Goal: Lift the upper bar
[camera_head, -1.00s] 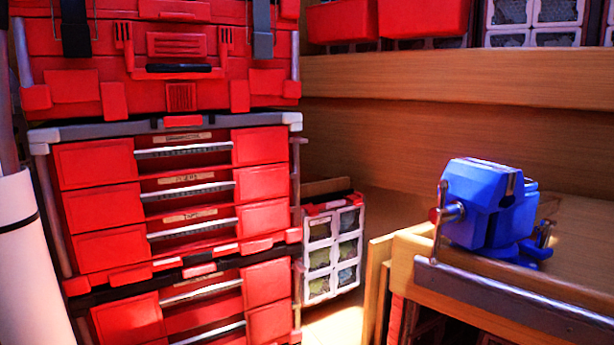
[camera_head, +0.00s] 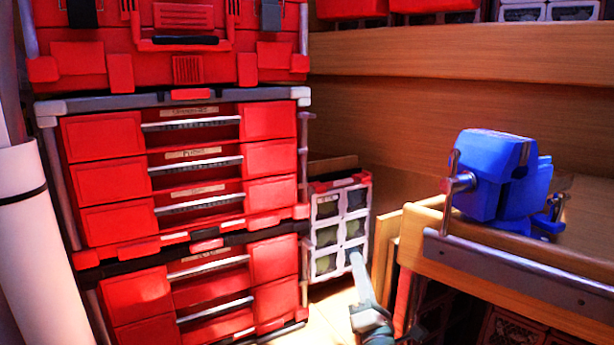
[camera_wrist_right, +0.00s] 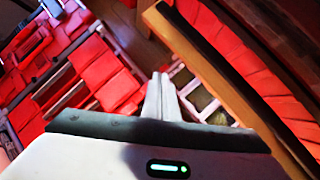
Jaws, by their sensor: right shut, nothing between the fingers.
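A red tool chest (camera_head: 58,55) stands at the left in the head view. Its drawers carry several silver horizontal bars; the uppermost bar (camera_head: 192,124) in view is on the top drawer, and others sit below it. A short metal bar (camera_head: 452,190) also stands upright on the blue vise (camera_head: 497,180); I cannot tell which bar is the one named. My right gripper (camera_head: 356,259) is low, right of the chest and apart from the bars. Its fingers are together and empty; they also show in the right wrist view (camera_wrist_right: 160,80). My left gripper is out of view.
A wooden workbench (camera_head: 530,255) with a metal edge strip stands at the right. A white-framed organizer (camera_head: 341,228) stands between chest and bench, behind my right gripper. A wooden shelf (camera_head: 450,65) with red bins runs along the back. Open air lies before the drawers.

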